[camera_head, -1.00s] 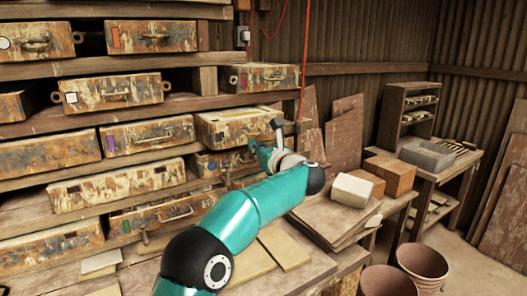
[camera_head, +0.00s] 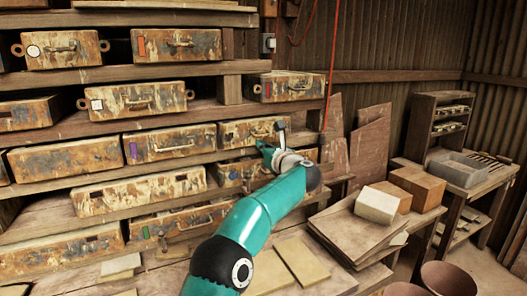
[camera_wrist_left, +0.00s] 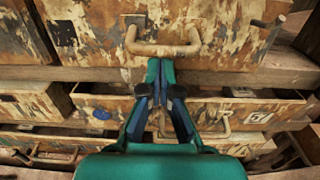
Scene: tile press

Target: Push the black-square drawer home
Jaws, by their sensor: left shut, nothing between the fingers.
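The black-square drawer (camera_head: 240,131) is a rusty, peeling cream drawer at the right end of a middle row of the rack. Its front looks roughly level with the purple-marked drawer beside it; I cannot tell if it is fully flush. In the left wrist view its front (camera_wrist_left: 105,38) fills the top, with a dark square at left and a bar handle (camera_wrist_left: 160,48) in the middle. My left gripper (camera_head: 267,148) is shut and empty, its fingertips (camera_wrist_left: 160,66) at the lower front of this drawer, just under the handle. Contact is hard to make out. My right gripper is out of view.
The purple-marked drawer (camera_head: 170,144) is to the left. A blue-marked drawer (camera_wrist_left: 85,108) lies below. A red cord (camera_head: 331,60) hangs at the right of the rack. Boxes (camera_head: 376,205) and boards stand on the bench at right.

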